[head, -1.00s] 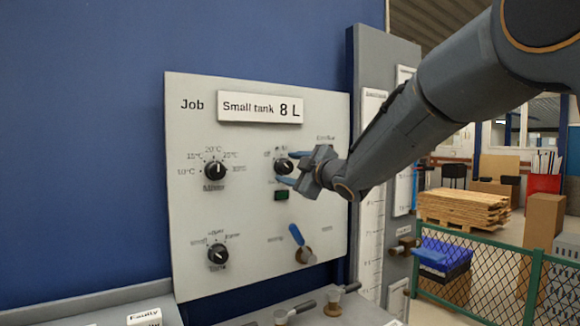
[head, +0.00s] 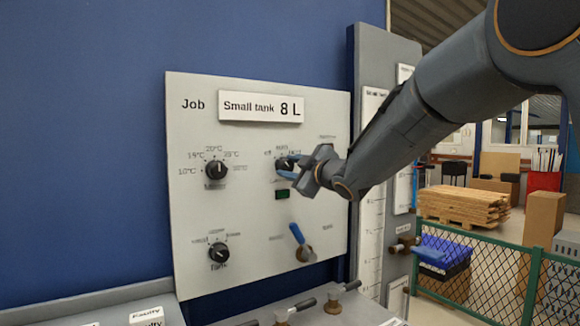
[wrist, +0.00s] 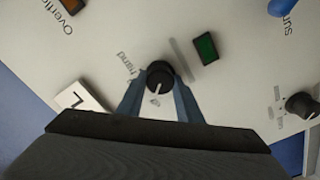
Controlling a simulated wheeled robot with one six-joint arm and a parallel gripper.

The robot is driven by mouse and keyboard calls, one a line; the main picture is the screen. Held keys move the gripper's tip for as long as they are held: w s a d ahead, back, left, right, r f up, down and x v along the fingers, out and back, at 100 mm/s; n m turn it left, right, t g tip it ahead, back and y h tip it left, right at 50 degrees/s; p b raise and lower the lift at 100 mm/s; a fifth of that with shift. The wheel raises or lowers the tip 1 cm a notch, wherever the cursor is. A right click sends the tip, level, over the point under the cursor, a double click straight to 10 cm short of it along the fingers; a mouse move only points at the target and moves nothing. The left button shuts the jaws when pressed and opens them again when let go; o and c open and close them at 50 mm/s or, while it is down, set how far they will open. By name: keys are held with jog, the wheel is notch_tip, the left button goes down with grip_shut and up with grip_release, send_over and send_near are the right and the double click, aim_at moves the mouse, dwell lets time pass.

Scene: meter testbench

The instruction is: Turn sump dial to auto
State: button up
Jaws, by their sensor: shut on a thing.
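The sump dial (head: 284,164) is a round black knob at the upper right of the pale panel, with "auto" above it and other small labels to its sides. My gripper (head: 288,168) is at the dial, with its blue fingers shut on it from above and below. In the wrist view the dial (wrist: 160,75) sits between the two fingertips. Its white mark faces a small label near the gripper, too blurred to read for certain; "hand" shows to the upper left. The fingers partly cover the dial in the head view.
A green indicator (head: 282,195) is just below the dial, and a blue-handled lever (head: 297,234) is lower. Two other black knobs, one upper (head: 215,170) and one lower (head: 219,252), are on the left. A job plate (head: 261,107) is above.

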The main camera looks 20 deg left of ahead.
jog(key=m+p, duration=0.2)
jog(key=m, duration=0.1)
jog(key=shift+m, duration=0.4)
jog(key=shift+m+p, duration=1.2)
jog(key=shift+m, duration=0.7)
jog(key=o, duration=1)
jog(key=shift+o, duration=0.2)
jog(key=shift+d, duration=0.15)
jog(key=shift+s+d, duration=0.2)
jog(key=shift+d, duration=0.05)
jog(key=b+v, duration=0.2)
jog(key=v, duration=0.5)
